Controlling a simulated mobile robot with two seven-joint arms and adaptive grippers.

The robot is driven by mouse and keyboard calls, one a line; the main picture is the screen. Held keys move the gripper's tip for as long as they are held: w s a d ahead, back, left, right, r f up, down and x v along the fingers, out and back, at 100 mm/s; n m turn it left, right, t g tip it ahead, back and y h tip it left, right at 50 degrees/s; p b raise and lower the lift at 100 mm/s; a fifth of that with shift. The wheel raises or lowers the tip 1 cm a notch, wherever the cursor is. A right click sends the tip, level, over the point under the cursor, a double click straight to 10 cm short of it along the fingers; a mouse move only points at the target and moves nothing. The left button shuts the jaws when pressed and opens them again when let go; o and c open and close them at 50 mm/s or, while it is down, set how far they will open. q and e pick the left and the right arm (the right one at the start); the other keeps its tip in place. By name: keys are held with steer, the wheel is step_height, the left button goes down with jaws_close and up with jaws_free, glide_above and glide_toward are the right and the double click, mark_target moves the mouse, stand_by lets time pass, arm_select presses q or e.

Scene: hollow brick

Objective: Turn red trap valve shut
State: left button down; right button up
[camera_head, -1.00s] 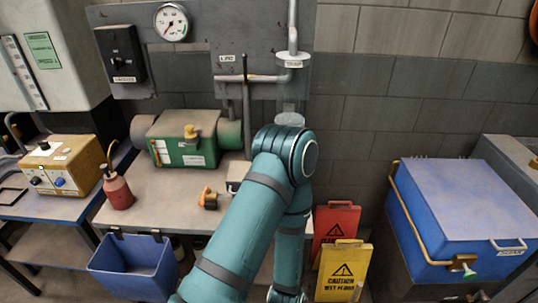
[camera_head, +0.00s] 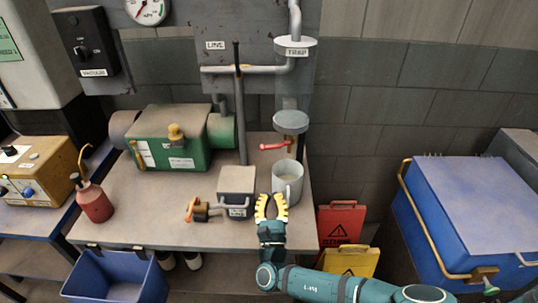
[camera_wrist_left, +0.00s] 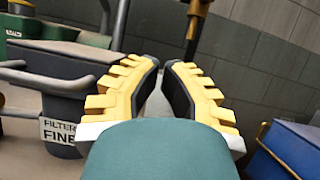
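The red trap valve handle (camera_head: 274,146) is a short red lever below the clear trap cylinder (camera_head: 291,121), labelled TRAP, at the back of the bench. It points left, roughly level. A grey mug (camera_head: 288,183) stands on the bench below it. My left gripper (camera_head: 271,198) is in front of the mug, apart from the lever, with yellow fingers spread and nothing held. In the left wrist view the left gripper (camera_wrist_left: 160,68) shows a narrow gap between its fingertips; the red lever cannot be made out there. My right gripper is not in view.
A grey filter box (camera_head: 237,187) and an orange-handled fitting (camera_head: 198,211) stand left of my gripper. A green pump (camera_head: 170,138) and a red bottle (camera_head: 93,200) are farther left. Caution signs (camera_head: 341,222) and a blue chest (camera_head: 465,205) are right of the bench.

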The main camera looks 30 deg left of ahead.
mark_target(276, 146)
arm_select(q)
steer(key=w+a+r+p, duration=0.1)
steer(key=w+a+r, duration=0.3)
steer(key=w+r, duration=0.2)
steer(key=shift+w+a+r, duration=0.15)
steer(key=shift+a+r, duration=0.25)
steer(key=shift+r, duration=0.75)
steer(key=shift+a+r, duration=0.15)
steer(key=shift+r, duration=0.75)
